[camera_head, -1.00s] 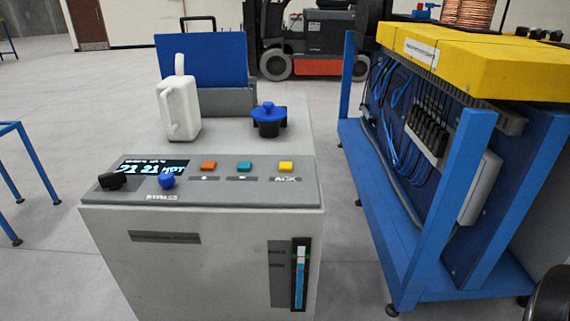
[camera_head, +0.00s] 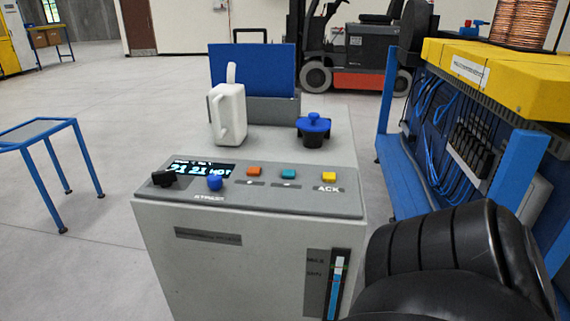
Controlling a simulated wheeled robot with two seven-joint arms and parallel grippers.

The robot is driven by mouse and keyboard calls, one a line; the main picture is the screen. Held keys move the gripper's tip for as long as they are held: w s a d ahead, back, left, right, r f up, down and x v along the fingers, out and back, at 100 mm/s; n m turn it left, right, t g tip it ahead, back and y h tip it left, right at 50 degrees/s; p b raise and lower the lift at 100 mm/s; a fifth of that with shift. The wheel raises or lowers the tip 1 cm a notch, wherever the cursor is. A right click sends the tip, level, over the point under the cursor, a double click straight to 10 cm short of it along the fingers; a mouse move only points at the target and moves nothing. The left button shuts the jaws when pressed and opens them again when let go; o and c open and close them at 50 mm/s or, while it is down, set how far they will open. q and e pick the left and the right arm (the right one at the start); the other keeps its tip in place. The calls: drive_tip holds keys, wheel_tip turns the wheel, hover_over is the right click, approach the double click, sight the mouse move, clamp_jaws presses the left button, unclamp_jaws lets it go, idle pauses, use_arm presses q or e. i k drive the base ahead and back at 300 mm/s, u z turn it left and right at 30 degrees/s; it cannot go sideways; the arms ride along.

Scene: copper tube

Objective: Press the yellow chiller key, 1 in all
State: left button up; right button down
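The yellow key (camera_head: 329,176) is a small square button at the right end of the sloped panel on the grey chiller (camera_head: 240,255), above the label ACK. A teal key (camera_head: 288,174) and an orange key (camera_head: 254,171) sit to its left. A lit display (camera_head: 207,171), a black knob (camera_head: 164,179) and a blue knob (camera_head: 215,183) are at the panel's left. A black rounded part of my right arm fills the lower right, in front of the chiller's lower right corner. Neither gripper shows in the head view.
A white jug (camera_head: 228,112) and a black pot with a blue cap (camera_head: 314,130) stand on the chiller top behind the panel. A blue-framed bench with a yellow top (camera_head: 480,65) stands to the right. A blue stand (camera_head: 40,130) is at left, with clear floor between.

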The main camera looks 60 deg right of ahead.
sight(327, 177)
drive_tip(key=k, duration=0.15)
drive_tip(key=z, duration=1.4)
